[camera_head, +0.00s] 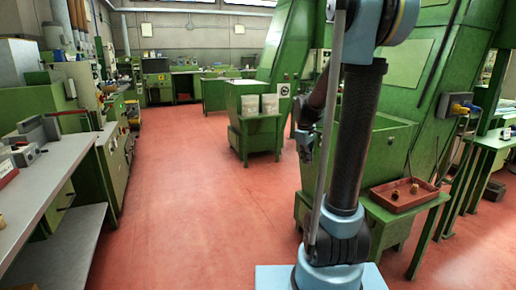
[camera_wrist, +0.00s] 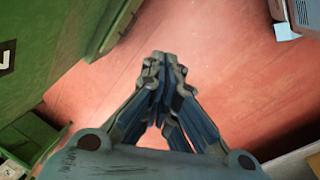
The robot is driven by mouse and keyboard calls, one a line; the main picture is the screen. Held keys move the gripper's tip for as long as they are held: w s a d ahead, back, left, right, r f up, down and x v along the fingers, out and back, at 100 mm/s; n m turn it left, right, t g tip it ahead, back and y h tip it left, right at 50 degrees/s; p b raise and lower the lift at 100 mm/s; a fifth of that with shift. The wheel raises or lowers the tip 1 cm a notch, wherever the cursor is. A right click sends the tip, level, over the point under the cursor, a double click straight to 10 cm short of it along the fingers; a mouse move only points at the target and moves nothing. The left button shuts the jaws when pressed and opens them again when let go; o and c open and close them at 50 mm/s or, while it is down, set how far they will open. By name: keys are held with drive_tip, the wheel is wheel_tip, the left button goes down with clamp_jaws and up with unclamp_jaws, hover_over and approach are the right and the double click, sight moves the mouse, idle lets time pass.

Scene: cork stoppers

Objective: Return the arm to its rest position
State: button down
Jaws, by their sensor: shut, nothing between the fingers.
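My gripper (camera_wrist: 162,62) is shut and empty in the wrist view, its blue-grey fingers meeting over the red floor. In the head view my arm stands upright right of centre, over its light blue base. Part of the arm's far end shows to the left of the dark upright link, partly hidden by it. The fingertips are too small to make out there. The gripper touches nothing in the wrist view.
A red tray (camera_head: 404,196) with small cork-coloured pieces sits on a green table at right. A grey workbench (camera_head: 48,180) runs along the left. White containers (camera_head: 260,104) stand on a green stand. The red floor (camera_head: 190,200) between is clear.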

drive_tip(key=s+f+m, duration=0.2)
drive_tip(key=s+m, duration=0.1)
drive_tip(key=s, duration=0.6)
drive_tip(key=s+a+f+m+y, duration=0.1)
drive_tip(key=s+f+m, duration=0.1)
drive_tip(key=s, duration=0.8)
drive_tip(key=s+a+f+m, duration=0.1)
drive_tip(key=s+m, duration=0.3)
drive_tip(key=s, duration=0.6)
drive_tip(key=shift+s+f+y, duration=0.25)
drive_tip(key=shift+f+y, duration=0.15)
drive_tip(key=shift+f, duration=0.1)
